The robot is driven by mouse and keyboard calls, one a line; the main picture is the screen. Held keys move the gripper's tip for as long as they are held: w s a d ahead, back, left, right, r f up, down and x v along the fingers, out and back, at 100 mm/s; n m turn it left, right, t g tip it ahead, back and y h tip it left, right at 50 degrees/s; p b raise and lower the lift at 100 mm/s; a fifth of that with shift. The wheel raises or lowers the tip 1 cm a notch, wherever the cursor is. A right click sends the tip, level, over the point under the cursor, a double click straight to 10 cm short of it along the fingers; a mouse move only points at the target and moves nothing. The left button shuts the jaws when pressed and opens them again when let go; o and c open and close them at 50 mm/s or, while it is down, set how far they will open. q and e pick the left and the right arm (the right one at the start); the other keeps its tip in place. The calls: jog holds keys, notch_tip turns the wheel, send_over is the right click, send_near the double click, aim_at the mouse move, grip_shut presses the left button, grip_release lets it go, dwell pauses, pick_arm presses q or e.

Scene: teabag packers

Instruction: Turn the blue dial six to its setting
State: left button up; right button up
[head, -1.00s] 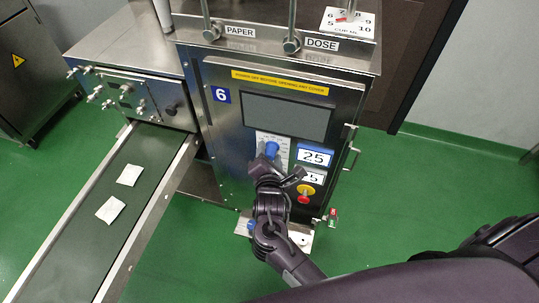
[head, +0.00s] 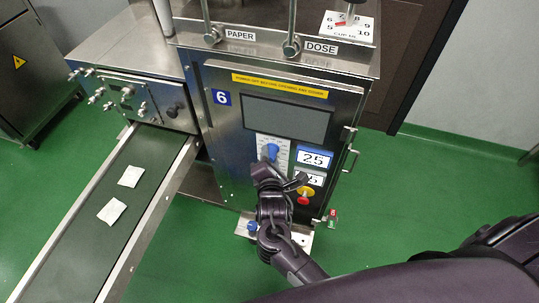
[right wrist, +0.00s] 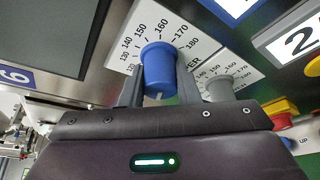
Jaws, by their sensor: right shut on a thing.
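The blue dial (head: 270,152) sits on a white scale plate (head: 282,145) on the front of the machine marked 6 (head: 222,97). In the right wrist view the blue dial (right wrist: 159,70) stands between my two fingers, with scale numbers from about 120 to 180 around it. My right gripper (right wrist: 160,92) is shut on the dial, one finger on each side. In the head view my right gripper (head: 268,170) reaches up to the dial from below and partly hides it. My left gripper is not in view.
A grey knob (right wrist: 219,88) sits close beside the blue dial. A dark screen (head: 287,118) is above. A conveyor (head: 100,225) with two teabags runs at left.

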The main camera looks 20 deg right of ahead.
jog(key=shift+m+t+p, duration=0.3)
jog(key=shift+m+t, duration=0.2)
jog(key=shift+m, duration=0.3)
jog(key=shift+m+t+y, duration=0.4)
jog(key=shift+m, duration=0.5)
jog(key=o, duration=1)
jog(key=shift+s, duration=0.1)
jog(key=v, duration=0.7)
jog(key=shift+s+a, duration=0.1)
jog(key=shift+s, duration=0.2)
jog(key=shift+f, duration=0.15)
